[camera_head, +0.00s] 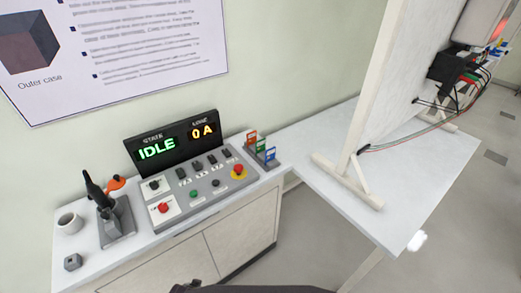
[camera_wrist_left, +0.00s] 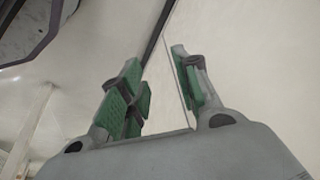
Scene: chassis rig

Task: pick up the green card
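The green card (camera_head: 261,146) stands upright in a small grey holder (camera_head: 268,163) at the right end of the counter, between a red card (camera_head: 251,137) and a blue card (camera_head: 270,154). My left gripper (camera_wrist_left: 160,80) shows in the left wrist view with its green-padded fingers apart and nothing between them. Pale surfaces and a dark seam lie behind the fingers; no card shows in that view.
A control panel (camera_head: 196,190) with buttons and a lit display (camera_head: 175,141) reading IDLE and 0 A stands left of the holder. A white table (camera_head: 420,160) bears an upright board on the right.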

